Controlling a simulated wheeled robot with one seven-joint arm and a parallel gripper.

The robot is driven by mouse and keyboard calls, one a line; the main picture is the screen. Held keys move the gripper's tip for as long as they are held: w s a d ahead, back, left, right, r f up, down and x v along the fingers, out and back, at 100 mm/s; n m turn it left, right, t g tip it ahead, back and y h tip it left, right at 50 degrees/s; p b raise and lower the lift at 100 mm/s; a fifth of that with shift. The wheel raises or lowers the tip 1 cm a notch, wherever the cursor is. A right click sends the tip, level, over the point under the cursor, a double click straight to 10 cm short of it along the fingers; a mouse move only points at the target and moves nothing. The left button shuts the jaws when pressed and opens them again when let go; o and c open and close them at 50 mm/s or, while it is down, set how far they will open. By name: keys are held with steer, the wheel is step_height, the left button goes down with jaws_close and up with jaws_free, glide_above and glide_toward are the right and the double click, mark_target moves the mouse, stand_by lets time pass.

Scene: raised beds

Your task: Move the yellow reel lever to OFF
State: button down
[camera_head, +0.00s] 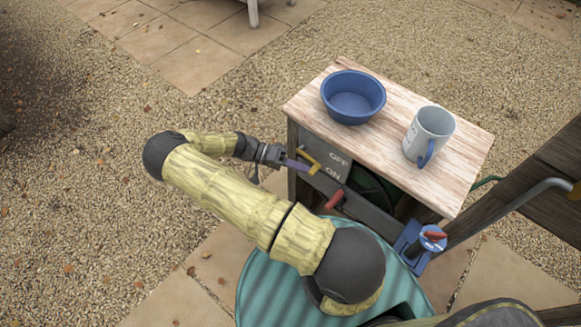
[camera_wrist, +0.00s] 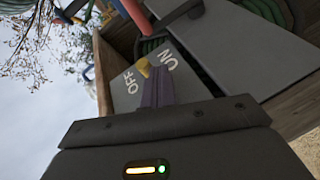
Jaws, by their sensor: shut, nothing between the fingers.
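The yellow lever (camera_head: 311,161) is on the grey front panel of a wooden cabinet, beside the white OFF and ON labels. In the wrist view the yellow lever (camera_wrist: 144,67) shows just beyond my fingertips, between OFF and ON; its exact setting is hard to tell. My gripper (camera_head: 296,165) is shut and empty, with its fingers right at the lever from the left. In the wrist view my gripper (camera_wrist: 155,85) hides part of the panel and the lever's lower part. I cannot tell whether the fingers touch the lever.
A red handle (camera_head: 335,200) sticks out from the same panel, below ON. The wooden top (camera_head: 385,153) carries a blue bowl (camera_head: 353,97) and a mug (camera_head: 429,134). Gravel left of the cabinet is open.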

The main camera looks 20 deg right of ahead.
steer(key=w+f+b+v, duration=0.1)
steer(key=b+v, duration=0.5)
steer(key=v, duration=0.6)
steer(key=shift+f, duration=0.95)
steer(key=shift+d, duration=0.2)
